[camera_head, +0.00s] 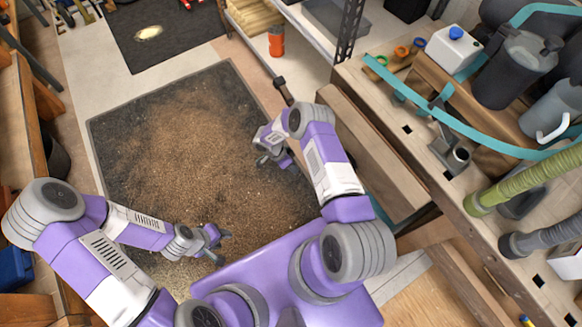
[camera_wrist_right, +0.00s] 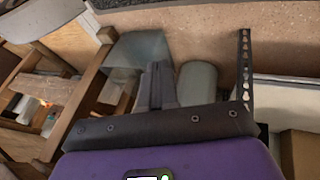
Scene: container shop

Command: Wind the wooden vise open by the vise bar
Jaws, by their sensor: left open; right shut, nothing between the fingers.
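The wooden vise (camera_head: 372,150) is a long wooden jaw board along the near side of the workbench, right of centre in the head view. The vise bar (camera_head: 283,90) is a dark bar with a knobbed end, sticking out near the far end of that board. My right gripper (camera_head: 268,157) is over the dark mat, nearer than the bar and apart from it. Its shut, empty fingers show in the right wrist view (camera_wrist_right: 155,85). My left gripper (camera_head: 222,245) is open and empty, low over the mat at the lower centre. I cannot make out the bar in the wrist view.
The workbench (camera_head: 400,130) holds a teal band clamp (camera_head: 440,115), a white container (camera_head: 453,48), dark jugs (camera_head: 515,70) and hoses (camera_head: 520,187). Metal shelving (camera_head: 300,35) and an orange bottle (camera_head: 276,42) stand beyond. The sawdust-covered mat (camera_head: 180,130) is clear floor.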

